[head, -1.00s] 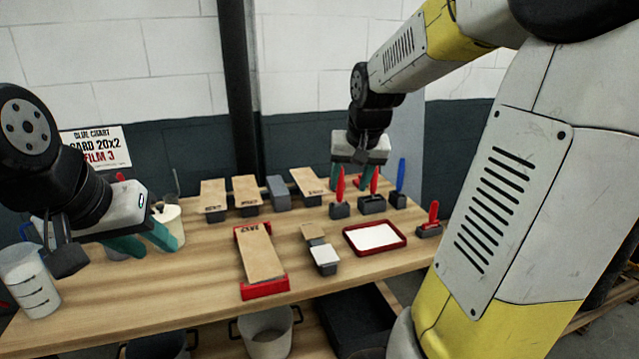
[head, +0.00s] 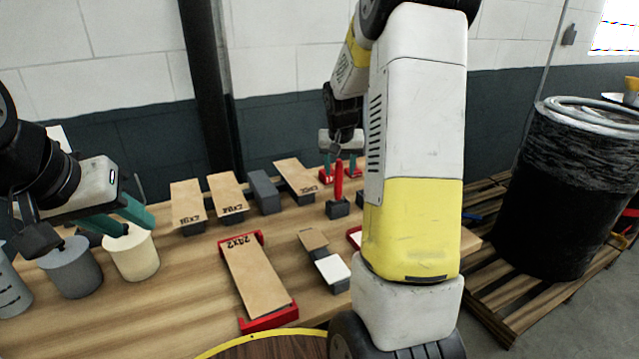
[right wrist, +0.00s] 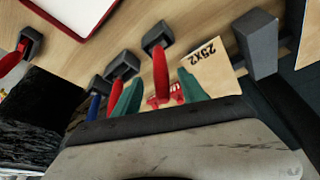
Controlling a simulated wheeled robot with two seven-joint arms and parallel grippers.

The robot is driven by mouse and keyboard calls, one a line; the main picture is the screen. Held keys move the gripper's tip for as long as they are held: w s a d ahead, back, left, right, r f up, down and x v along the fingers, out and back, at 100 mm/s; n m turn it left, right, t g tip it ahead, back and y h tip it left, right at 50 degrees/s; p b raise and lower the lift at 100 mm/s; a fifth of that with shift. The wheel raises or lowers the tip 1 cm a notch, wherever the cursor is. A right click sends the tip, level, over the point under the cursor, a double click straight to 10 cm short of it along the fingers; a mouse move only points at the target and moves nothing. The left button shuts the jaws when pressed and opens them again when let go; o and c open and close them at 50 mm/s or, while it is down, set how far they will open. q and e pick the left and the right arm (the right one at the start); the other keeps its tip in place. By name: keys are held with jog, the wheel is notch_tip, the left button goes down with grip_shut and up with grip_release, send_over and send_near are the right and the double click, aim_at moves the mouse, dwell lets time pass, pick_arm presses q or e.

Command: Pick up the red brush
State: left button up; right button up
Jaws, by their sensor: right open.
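A red-handled brush (head: 338,182) with a grey block base stands upright on the table behind my right forearm; it also shows in the right wrist view (right wrist: 160,72). My right gripper (head: 339,165) is open above and behind it. In the right wrist view its green fingers (right wrist: 158,95) stand apart on either side of the red handle, with no visible grip. A second red-handled brush (right wrist: 117,88) and another (right wrist: 12,62) show there, so several handles are red. My left gripper (head: 120,218) is open near a cream cup, with nothing between its fingers.
A blue-handled brush (right wrist: 94,104) stands near the red ones. The cream cup (head: 132,258) and a grey cup (head: 72,270) stand at left. A black drum (head: 560,190) on a pallet is at right.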

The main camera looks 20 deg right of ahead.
aim_at(338, 199)
jog(key=x, duration=0.4)
jog(key=shift+w+f, duration=0.1)
jog(key=shift+w, duration=0.1)
jog(key=shift+c, duration=0.4)
grip_shut()
